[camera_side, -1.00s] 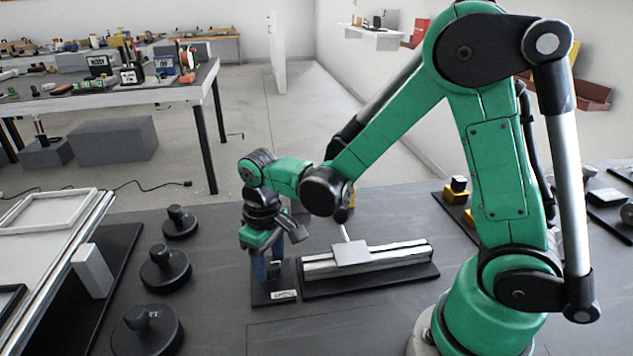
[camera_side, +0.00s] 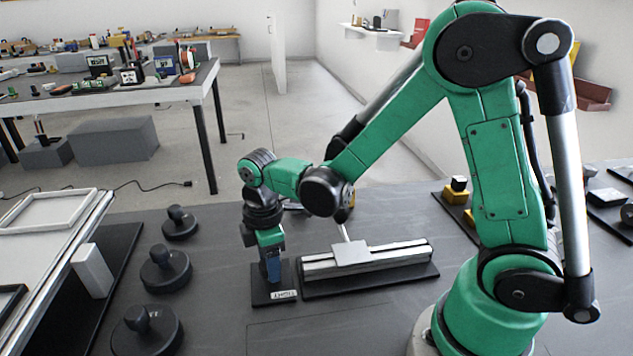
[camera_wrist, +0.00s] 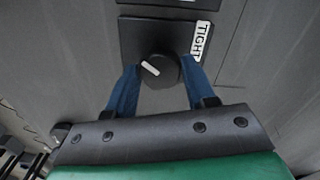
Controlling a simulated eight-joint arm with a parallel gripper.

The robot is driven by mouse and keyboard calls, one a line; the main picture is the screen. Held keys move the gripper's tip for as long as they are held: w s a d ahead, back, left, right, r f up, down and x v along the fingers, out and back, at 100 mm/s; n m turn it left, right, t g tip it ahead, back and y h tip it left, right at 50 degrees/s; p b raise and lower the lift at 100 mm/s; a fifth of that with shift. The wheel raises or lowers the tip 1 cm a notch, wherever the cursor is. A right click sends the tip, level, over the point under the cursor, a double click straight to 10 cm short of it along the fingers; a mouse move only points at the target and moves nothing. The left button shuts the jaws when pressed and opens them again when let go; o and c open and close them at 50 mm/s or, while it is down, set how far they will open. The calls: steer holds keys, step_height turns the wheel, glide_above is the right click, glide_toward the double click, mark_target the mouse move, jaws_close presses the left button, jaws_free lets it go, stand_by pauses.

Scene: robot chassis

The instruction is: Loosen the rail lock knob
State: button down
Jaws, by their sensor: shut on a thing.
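The rail lock knob (camera_wrist: 165,80) is round and black with a white pointer line, which points up and left in the wrist view. It sits on a dark plate (camera_wrist: 130,40) with a white TIGHT label (camera_wrist: 202,40) at the plate's right edge. My gripper (camera_wrist: 161,70) is shut on the knob, one blue finger on each side. In the side view my gripper (camera_side: 273,277) points down over the plate (camera_side: 262,298), and its fingers hide the knob. The label (camera_side: 285,295) shows at the plate's front edge.
A silver rail (camera_side: 400,254) with a light carriage block (camera_side: 351,252) lies on a dark base just right of the knob plate. Several black round-topped fixtures (camera_side: 166,270) stand to the left. The bench in front (camera_side: 320,325) is clear.

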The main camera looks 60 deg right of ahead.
steer(key=shift+n, duration=1.9)
steer(key=shift+c, duration=1.5)
jaws_free()
steer(key=shift+r, duration=0.1)
steer(key=shift+r, duration=2.7)
